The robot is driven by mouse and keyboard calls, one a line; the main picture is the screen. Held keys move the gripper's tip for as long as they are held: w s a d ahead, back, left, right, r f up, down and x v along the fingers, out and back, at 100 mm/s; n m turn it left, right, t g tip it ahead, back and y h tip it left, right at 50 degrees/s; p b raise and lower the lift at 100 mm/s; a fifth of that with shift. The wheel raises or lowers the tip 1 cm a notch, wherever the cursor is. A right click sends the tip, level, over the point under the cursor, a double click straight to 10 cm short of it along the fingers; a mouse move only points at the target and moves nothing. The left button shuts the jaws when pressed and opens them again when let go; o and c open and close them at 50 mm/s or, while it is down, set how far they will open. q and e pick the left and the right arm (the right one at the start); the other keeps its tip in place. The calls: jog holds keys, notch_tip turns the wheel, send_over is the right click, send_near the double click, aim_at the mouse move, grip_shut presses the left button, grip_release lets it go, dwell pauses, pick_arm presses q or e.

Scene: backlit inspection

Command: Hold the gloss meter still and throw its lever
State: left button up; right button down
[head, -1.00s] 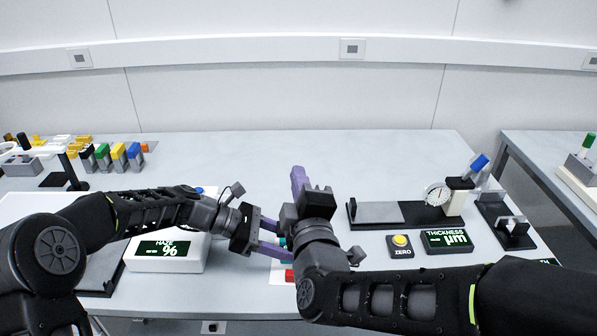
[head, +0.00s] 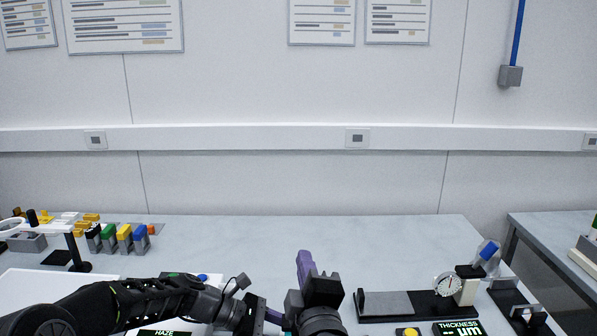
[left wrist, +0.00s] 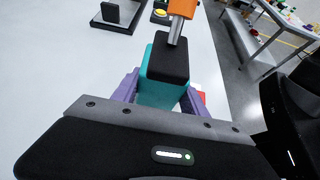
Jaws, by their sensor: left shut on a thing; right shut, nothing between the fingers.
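The gloss meter, a teal block with a black top (left wrist: 160,92), shows in the left wrist view. Its lever, a metal stem with an orange handle (left wrist: 183,9), rises from the top and is cut off by the upper edge. My left gripper (left wrist: 157,92) is shut on the teal body, a purple finger at each side.
A thickness gauge (head: 448,286) with a dial stands at the right, a yellow button (head: 408,331) in front of it. Several coloured blocks (head: 124,233) stand at the left back. The table's back middle (head: 240,240) is clear. A second table (head: 550,225) is at the far right.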

pick_arm(q)
jog(key=o, duration=1.1)
jog(key=shift+c, duration=0.2)
jog(key=v, duration=1.2)
